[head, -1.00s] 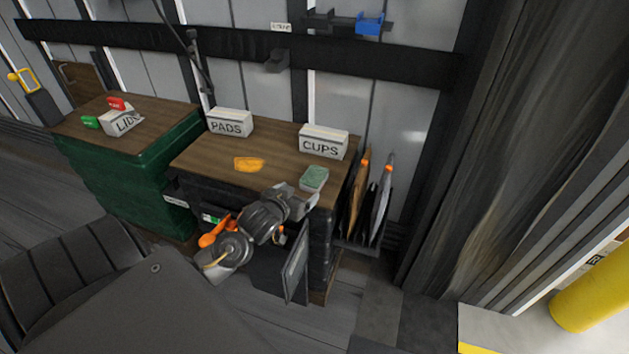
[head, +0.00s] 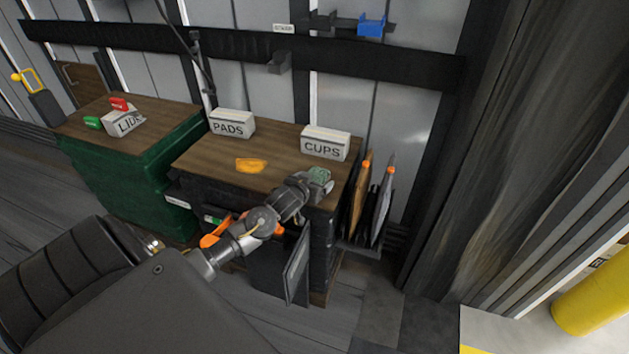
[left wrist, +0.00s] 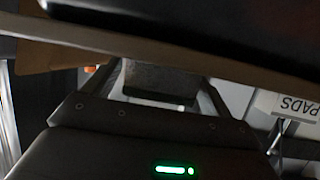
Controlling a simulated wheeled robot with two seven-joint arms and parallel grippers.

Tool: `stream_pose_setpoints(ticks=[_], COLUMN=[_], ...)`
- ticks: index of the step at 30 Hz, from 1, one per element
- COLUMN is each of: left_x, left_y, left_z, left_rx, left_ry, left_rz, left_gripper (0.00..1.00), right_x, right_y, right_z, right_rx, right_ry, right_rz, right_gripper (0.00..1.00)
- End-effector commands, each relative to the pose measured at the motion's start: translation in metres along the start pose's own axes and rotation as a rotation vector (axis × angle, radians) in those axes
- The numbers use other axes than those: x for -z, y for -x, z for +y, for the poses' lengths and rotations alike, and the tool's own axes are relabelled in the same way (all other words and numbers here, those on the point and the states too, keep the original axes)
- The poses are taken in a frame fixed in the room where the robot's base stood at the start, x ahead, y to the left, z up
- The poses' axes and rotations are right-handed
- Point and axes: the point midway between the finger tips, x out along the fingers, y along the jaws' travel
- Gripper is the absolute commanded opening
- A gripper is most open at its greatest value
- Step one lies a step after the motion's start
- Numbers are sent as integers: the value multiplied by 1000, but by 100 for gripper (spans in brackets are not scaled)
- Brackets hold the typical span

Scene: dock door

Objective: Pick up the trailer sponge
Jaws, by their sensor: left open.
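A green sponge-like block (head: 319,175) lies at the front right corner of the wooden-topped bench (head: 205,157). My left gripper (head: 316,186) is open and right at this block, covering part of it from the front left. In the left wrist view a dark block (left wrist: 158,82) shows between the two fingers, with its colour lost in shadow. I cannot tell whether the fingers touch it. My right gripper is not in view.
A PADS box (head: 231,124) and a CUPS box (head: 325,144) stand at the bench's back. An orange piece (head: 251,165) lies mid-bench. A green cabinet (head: 130,170) with a LIDS box (head: 124,121) is at left.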

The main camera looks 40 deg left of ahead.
Motion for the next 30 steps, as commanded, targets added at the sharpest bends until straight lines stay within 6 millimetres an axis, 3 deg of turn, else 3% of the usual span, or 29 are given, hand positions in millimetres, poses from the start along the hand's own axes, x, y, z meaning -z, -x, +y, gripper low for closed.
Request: stream_pose_setpoints(ticks=[7,18,30], left_x=[0,0,9], left_y=[-2,-2,2], left_z=[0,0,0], left_rx=[-1,-1,-1], left_ry=[0,0,0], left_rz=[0,0,1], left_gripper=[85,38,37], right_x=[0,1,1], right_y=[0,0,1], right_z=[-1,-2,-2], right_rx=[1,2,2], right_ry=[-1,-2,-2], right_rz=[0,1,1], right_gripper=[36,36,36])
